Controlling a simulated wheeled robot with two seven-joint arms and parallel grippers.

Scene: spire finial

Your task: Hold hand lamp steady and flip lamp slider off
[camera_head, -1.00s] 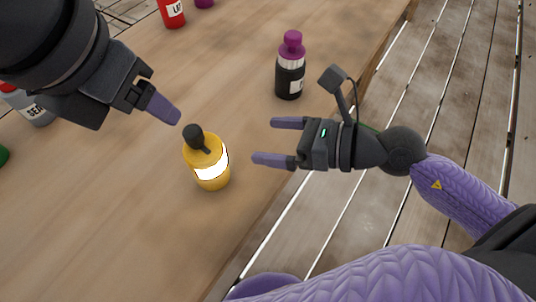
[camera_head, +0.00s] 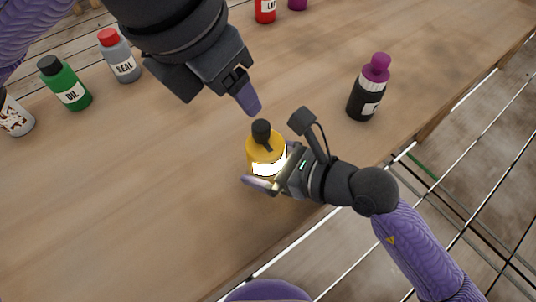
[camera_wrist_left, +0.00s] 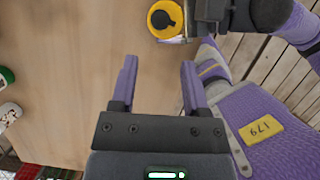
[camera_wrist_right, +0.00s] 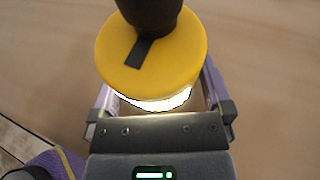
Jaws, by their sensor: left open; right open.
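The hand lamp (camera_head: 265,148) stands upright on the wooden table, yellow with a black top knob and a bright white glowing band. Its black slider strip (camera_wrist_right: 140,50) shows on the yellow top in the right wrist view. My right gripper (camera_head: 266,166) is open, with its fingers on either side of the lamp's body; I cannot tell if they touch it. My left gripper (camera_head: 250,98) is open and empty above and behind the lamp. In the left wrist view the lamp (camera_wrist_left: 163,20) sits beyond the left fingertips (camera_wrist_left: 158,62).
A purple-capped black bottle (camera_head: 367,88) stands to the right of the lamp. A green oil bottle (camera_head: 65,84), a grey bottle with a red cap (camera_head: 119,57) and a red bottle (camera_head: 265,10) stand farther back. The table's front edge is near the right arm.

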